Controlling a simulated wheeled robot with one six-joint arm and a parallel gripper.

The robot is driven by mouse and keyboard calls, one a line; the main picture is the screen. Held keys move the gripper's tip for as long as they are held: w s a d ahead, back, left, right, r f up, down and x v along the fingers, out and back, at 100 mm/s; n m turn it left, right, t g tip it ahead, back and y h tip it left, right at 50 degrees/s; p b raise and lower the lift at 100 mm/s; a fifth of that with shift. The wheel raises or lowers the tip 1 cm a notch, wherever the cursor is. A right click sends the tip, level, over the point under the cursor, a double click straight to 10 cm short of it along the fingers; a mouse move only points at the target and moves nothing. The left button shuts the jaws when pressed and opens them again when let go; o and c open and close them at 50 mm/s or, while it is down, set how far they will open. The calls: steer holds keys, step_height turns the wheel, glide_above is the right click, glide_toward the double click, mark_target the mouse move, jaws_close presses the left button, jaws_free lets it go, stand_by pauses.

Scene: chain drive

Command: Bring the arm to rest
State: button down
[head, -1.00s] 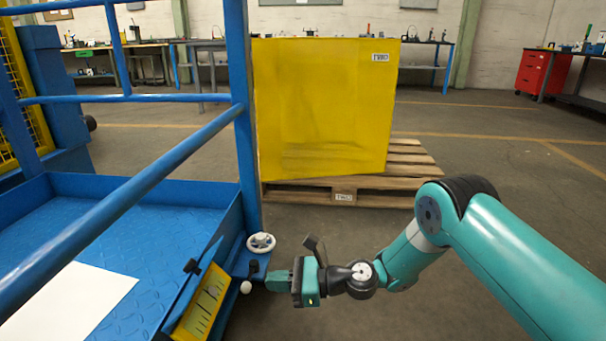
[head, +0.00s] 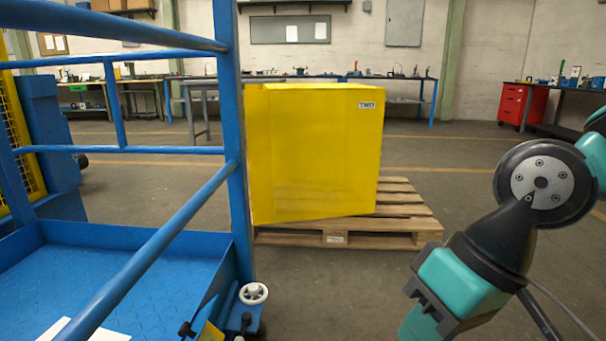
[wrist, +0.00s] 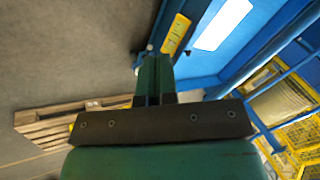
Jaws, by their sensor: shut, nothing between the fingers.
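My gripper (head: 416,326) is at the lower right in the head view, to the right of the blue platform and apart from it. Its teal fingers run down towards the bottom edge. In the wrist view my gripper (wrist: 153,60) shows its two fingers side by side, shut with nothing between them. My arm is folded up at the right side of the head view, and part of it lies outside the picture.
The blue platform (head: 150,255) with rails stands at left. A white handwheel (head: 253,293) sits at its corner, beside a yellow scale plate (wrist: 175,35). A yellow box (head: 315,150) rests on a wooden pallet (head: 405,228) ahead. Grey floor is clear between pallet and gripper.

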steer(key=s+d+r+n+h+p, duration=0.1)
steer(key=s+d+n, duration=0.1)
steer(key=s+d, duration=0.15)
step_height(320, 180, up, 38)
steer(key=p, duration=3.7)
steer(key=shift+a+f+m, duration=0.15)
steer(key=shift+a+m, duration=0.1)
steer(key=shift+m, duration=0.05)
